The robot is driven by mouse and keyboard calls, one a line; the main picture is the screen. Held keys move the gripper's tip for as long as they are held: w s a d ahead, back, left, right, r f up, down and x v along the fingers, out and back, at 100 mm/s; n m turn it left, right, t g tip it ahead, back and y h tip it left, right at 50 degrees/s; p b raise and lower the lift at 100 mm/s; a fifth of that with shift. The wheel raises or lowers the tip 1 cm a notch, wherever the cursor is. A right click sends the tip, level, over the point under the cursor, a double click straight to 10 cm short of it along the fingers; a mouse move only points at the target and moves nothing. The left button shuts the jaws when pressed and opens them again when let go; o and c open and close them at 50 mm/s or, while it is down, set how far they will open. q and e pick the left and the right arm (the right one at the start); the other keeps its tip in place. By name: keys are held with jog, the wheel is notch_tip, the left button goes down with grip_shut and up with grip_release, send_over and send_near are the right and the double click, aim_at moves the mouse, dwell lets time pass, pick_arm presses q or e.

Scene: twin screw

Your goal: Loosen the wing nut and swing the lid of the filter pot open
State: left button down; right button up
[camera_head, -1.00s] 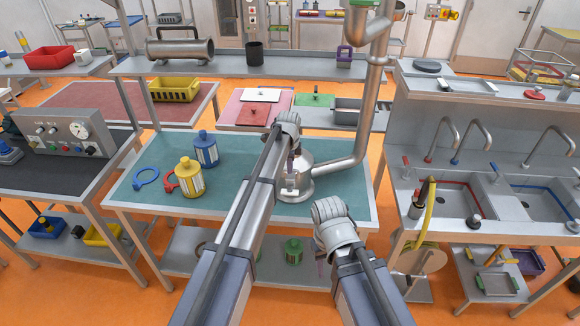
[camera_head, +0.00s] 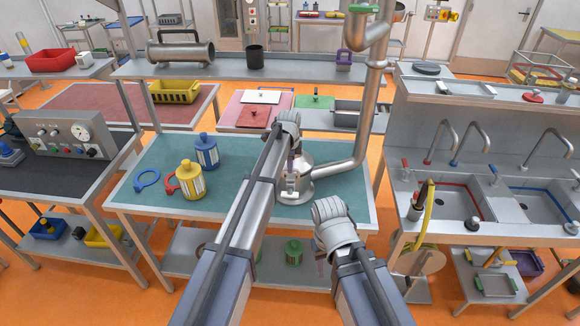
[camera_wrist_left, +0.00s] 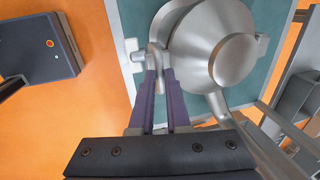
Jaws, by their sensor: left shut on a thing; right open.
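The metal filter pot (camera_head: 299,188) stands on the green-topped table, partly hidden behind my left arm. In the left wrist view its domed metal lid (camera_wrist_left: 205,45) fills the upper middle and appears closed. The wing nut (camera_wrist_left: 154,57) is at the left edge of the lid, beside a white block. My left gripper (camera_wrist_left: 160,74) is shut on the wing nut, with a finger on either side; it also shows in the head view (camera_head: 291,168). My right gripper (camera_head: 320,262) is open, low in front of the table, apart from the pot and mostly hidden by its wrist.
A blue canister (camera_head: 206,152), a yellow canister (camera_head: 190,180), a blue ring tool (camera_head: 147,179) and a red ring tool (camera_head: 171,186) are on the table's left. A thick metal pipe (camera_head: 368,120) rises right of the pot. Sinks (camera_head: 455,203) stand farther right. The table's right front is clear.

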pick_arm(q)
jog(key=w+r+p, duration=0.7)
jog(key=r+p, duration=0.2)
jog(key=r, duration=0.1)
jog(key=shift+w, duration=0.3)
jog(key=shift+r, duration=0.1)
jog(key=c, duration=1.3)
grip_release()
jog(key=shift+o, duration=0.7)
jog(key=shift+w+f, duration=0.2)
jog(key=shift+f, duration=0.05)
jog(key=shift+s+r, duration=0.1)
jog(key=shift+s, duration=0.15)
